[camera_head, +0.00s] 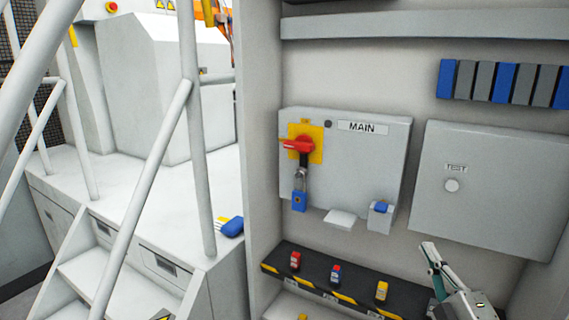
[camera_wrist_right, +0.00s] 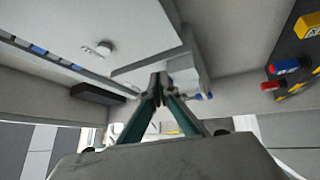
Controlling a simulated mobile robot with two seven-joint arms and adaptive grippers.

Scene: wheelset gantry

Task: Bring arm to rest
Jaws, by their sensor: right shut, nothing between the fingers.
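My right gripper (camera_head: 430,250) shows at the lower right in the head view, below the grey TEST box (camera_head: 490,195). Its fingers also show in the right wrist view (camera_wrist_right: 158,84), where they meet at the tips with nothing between them. It appears apart from the panel and the shelf. My left gripper is in neither view.
The grey MAIN box (camera_head: 350,190) carries a red switch (camera_head: 297,145) and a hanging blue padlock (camera_head: 299,200). A striped shelf (camera_head: 315,278) below holds red, blue and yellow padlocks. White stair railings (camera_head: 150,180) stand at left. Space in front of the panel looks clear.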

